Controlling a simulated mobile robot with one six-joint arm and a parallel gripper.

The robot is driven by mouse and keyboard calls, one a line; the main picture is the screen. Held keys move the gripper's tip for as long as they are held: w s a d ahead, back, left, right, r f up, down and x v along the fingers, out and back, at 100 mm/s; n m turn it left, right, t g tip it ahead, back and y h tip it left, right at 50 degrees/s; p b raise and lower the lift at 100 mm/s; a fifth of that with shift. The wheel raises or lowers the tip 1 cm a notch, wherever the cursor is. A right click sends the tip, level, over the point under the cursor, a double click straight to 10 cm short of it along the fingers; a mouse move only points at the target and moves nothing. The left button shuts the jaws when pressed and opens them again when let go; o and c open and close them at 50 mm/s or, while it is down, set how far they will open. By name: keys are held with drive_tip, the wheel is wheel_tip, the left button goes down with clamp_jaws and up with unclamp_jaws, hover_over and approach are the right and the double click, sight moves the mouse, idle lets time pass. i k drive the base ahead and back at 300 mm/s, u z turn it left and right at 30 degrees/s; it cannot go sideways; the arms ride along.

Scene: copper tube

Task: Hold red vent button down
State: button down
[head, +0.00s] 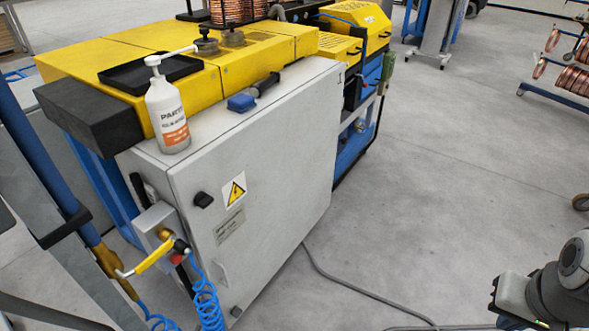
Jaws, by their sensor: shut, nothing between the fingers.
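The red vent button (177,259) is a small red spot low on the left side of the grey cabinet. It sits by a small metal valve box (155,228), just below a black fitting and beside a yellow lever handle (154,256). Part of it is hidden by these fittings. My gripper (502,290) is at the lower right edge, dark and partly cut off.
A blue coiled hose (207,300) hangs beneath the valve. The grey cabinet (270,190) bears a white bottle (167,115) and a blue-headed tool (242,102). A blue post (40,150) stands at left. A grey cable (350,284) crosses the otherwise clear floor.

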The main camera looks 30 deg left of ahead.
sight(175, 259)
drive_tip(key=z, duration=0.35)
drive_tip(key=k, duration=2.4)
drive_tip(key=u, duration=1.8)
drive_tip(key=i, duration=1.15)
drive_tip(key=u, duration=0.05)
